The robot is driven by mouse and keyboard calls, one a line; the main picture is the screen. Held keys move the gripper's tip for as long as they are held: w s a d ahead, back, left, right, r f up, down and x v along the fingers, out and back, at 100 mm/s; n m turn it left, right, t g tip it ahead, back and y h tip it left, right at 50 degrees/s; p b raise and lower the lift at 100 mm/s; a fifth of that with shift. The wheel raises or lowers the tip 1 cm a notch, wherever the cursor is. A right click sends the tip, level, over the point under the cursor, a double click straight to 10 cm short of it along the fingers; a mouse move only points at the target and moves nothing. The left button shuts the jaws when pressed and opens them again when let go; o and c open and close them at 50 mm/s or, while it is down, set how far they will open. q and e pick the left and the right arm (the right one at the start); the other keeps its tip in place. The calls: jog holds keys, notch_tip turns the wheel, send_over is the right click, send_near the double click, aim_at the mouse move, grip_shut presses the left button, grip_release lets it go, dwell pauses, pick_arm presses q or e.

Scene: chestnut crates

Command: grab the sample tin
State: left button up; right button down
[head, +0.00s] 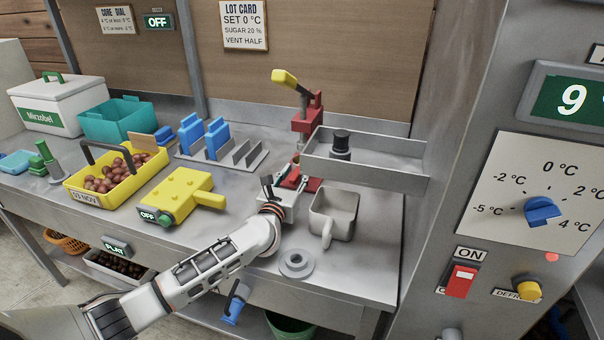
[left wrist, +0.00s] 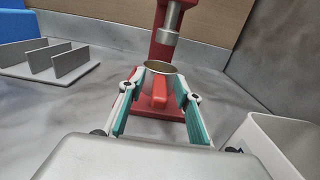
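A small round metal tin with a brownish inside (left wrist: 163,67) and an orange-red handle (left wrist: 160,88) stands at the foot of the red press; I take it for the sample tin. In the left wrist view my left gripper (left wrist: 162,84) is open, its teal-lined fingers on either side of the tin and handle. I cannot tell whether the fingertips touch it. In the head view my left gripper (head: 277,188) is in front of the red press (head: 307,122), and the tin is mostly hidden there. My right gripper is not in view.
A pale square jug (head: 347,206) stands close to the right of my left gripper. A grey ring-shaped piece (head: 296,262) lies nearer the front edge. A metal tray shelf (head: 385,165) juts out beside the press. A yellow device (head: 172,197) and grey rack (head: 222,158) are left.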

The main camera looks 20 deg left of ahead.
pick_arm(q)
jog(key=c, duration=0.9)
grip_shut()
jog(key=shift+r, duration=0.1)
